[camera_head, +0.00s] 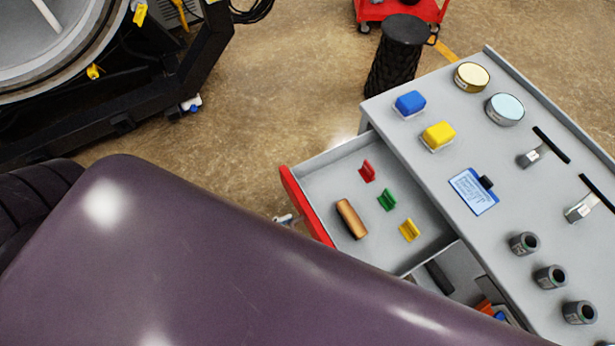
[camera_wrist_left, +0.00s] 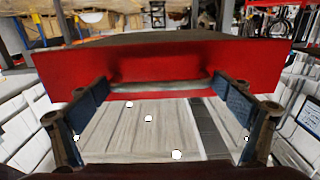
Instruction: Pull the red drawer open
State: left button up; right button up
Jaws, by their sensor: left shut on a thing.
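The red drawer (camera_head: 308,207) stands out from the grey cabinet, its inside in view from above. Its red front also fills the left wrist view (camera_wrist_left: 70,72), with a grey handle bar (camera_wrist_left: 160,87) along its lower middle. My left gripper (camera_wrist_left: 160,98) has a finger at each end of this handle and is shut on it. In the head view my purple arm hides most of the gripper; only a small pale part shows beside the red front. My right gripper is in neither view.
The drawer holds a brown cylinder (camera_head: 351,219) and red (camera_head: 367,171), green (camera_head: 387,200) and yellow (camera_head: 409,230) clips. Another open compartment (camera_head: 455,265) shows beside it. The cabinet top (camera_head: 440,180) carries boxes, tins and fittings. A black bin (camera_head: 393,62) stands behind; open floor lies left.

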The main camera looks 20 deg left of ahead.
pick_arm(q)
jog(key=o, duration=1.4)
jog(key=shift+c, duration=0.2)
jog(key=v, duration=1.2)
